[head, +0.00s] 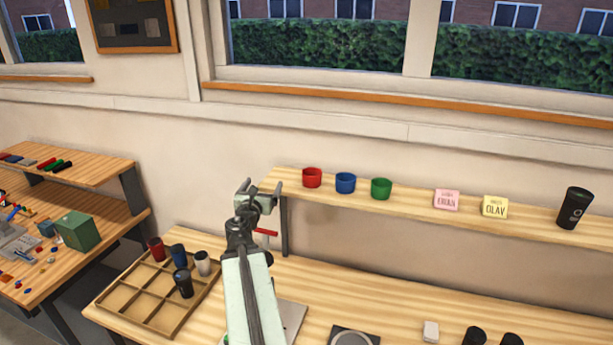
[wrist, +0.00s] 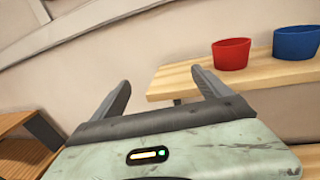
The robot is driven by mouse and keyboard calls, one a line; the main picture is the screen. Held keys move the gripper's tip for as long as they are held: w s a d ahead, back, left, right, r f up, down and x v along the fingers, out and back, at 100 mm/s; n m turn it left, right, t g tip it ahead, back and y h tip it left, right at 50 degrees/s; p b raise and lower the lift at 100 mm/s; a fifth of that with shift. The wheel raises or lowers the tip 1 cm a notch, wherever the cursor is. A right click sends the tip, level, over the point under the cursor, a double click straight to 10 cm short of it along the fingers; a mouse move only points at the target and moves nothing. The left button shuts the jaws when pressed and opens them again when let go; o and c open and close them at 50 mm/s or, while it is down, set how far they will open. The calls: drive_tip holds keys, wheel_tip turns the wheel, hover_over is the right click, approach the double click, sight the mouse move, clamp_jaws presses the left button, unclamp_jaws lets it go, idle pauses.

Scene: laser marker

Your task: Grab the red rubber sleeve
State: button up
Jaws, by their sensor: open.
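The red rubber sleeve (head: 312,177) is a small open cup shape standing near the left end of the wooden shelf (head: 410,200). It also shows in the wrist view (wrist: 231,54), right of my gripper. A blue sleeve (head: 345,183) and a green sleeve (head: 381,188) stand in a row to its right. My gripper (head: 261,190) is open and empty, left of the shelf's end in the head view. In the wrist view its two fingers (wrist: 163,90) are spread apart, with the wall and shelf corner beyond them. It does not touch the sleeve.
A pink card (head: 446,200), a yellow card (head: 495,207) and a black tumbler (head: 574,208) stand farther right on the shelf. Below, a divided wooden tray (head: 135,296) with several tumblers sits on the workbench. A green box (head: 78,231) is on the left bench.

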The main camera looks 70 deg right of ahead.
sight(315, 169)
drive_tip(key=s+d+g, duration=0.1)
drive_tip(key=s+d, duration=0.1)
drive_tip(key=s, duration=0.2)
drive_tip(key=s+d+m+g, duration=0.1)
drive_tip(key=s+d, duration=0.1)
drive_tip(key=s, duration=0.2)
drive_tip(key=s+d+g, duration=0.1)
drive_tip(key=s+d, duration=0.1)
drive_tip(key=s, duration=0.3)
drive_tip(key=shift+r+m+h, duration=0.3)
drive_tip(key=shift+r, duration=0.05)
drive_tip(key=d, duration=0.5)
drive_tip(key=w+d, duration=0.1)
drive_tip(key=d, duration=0.1)
drive_tip(key=shift+w+d+f, duration=0.1)
drive_tip(key=shift+d+f, duration=0.25)
drive_tip(key=shift+d, duration=0.05)
drive_tip(key=shift+a, duration=0.1)
drive_tip(key=c, duration=1.4)
